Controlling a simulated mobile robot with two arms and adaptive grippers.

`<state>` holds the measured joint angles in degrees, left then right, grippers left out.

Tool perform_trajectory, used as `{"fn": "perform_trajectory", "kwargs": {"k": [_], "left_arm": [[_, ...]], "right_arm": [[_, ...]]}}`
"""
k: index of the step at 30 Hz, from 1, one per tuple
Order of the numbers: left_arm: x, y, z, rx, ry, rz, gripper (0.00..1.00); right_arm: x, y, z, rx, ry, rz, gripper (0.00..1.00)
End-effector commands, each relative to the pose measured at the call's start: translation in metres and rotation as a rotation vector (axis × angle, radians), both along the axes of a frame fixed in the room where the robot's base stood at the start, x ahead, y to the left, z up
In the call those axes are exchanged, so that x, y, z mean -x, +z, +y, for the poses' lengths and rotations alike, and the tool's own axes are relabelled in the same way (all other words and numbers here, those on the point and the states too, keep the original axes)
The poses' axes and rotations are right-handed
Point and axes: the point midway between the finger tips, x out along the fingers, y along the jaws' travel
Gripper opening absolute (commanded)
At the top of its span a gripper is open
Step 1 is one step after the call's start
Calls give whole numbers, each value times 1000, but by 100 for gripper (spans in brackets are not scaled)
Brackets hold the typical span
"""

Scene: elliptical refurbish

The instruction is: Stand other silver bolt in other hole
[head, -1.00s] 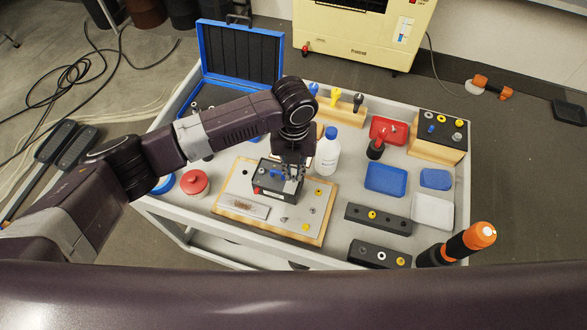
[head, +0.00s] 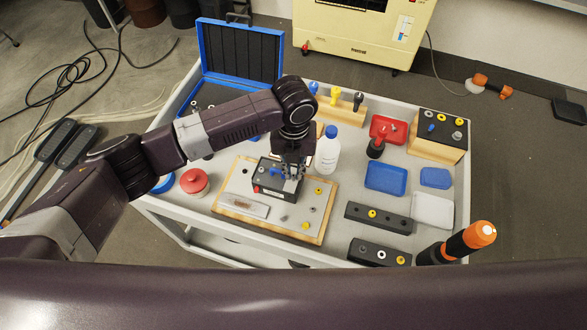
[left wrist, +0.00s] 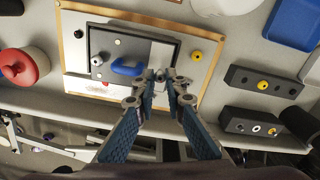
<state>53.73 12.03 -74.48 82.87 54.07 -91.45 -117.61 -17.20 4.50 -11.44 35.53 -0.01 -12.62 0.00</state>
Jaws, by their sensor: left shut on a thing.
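My left gripper (head: 291,173) reaches down over the near right part of a black box (head: 262,181) with a blue handle (head: 276,174). In the left wrist view its fingertips (left wrist: 160,76) are closed around a small silver bolt (left wrist: 159,74) at the box's edge. The fingers hide most of the bolt, and I cannot tell whether its lower end is in a hole. The box stands on a wood-edged board (head: 228,204). Small grey and yellow fittings sit on the board's right part. My right gripper is not in view.
A white bottle (head: 328,150) stands close to the right of my left gripper. A red-lidded pot (head: 195,183) is left of the board. Black blocks with fittings (head: 379,218), blue trays (head: 386,177) and an orange-topped tool (head: 470,241) stand to the right. An open blue case (head: 241,54) lies behind.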

Motion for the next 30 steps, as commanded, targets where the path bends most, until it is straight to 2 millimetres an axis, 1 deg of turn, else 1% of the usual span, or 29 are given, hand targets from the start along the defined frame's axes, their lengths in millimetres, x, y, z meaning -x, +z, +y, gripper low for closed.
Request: {"fn": "perform_trajectory", "kwargs": {"k": [21, 30], "left_arm": [[0, -11, 0, 1, 0, 0, 0], [0, -11, 0, 1, 0, 0, 0]], "right_arm": [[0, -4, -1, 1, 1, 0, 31], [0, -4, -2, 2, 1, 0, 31]]}}
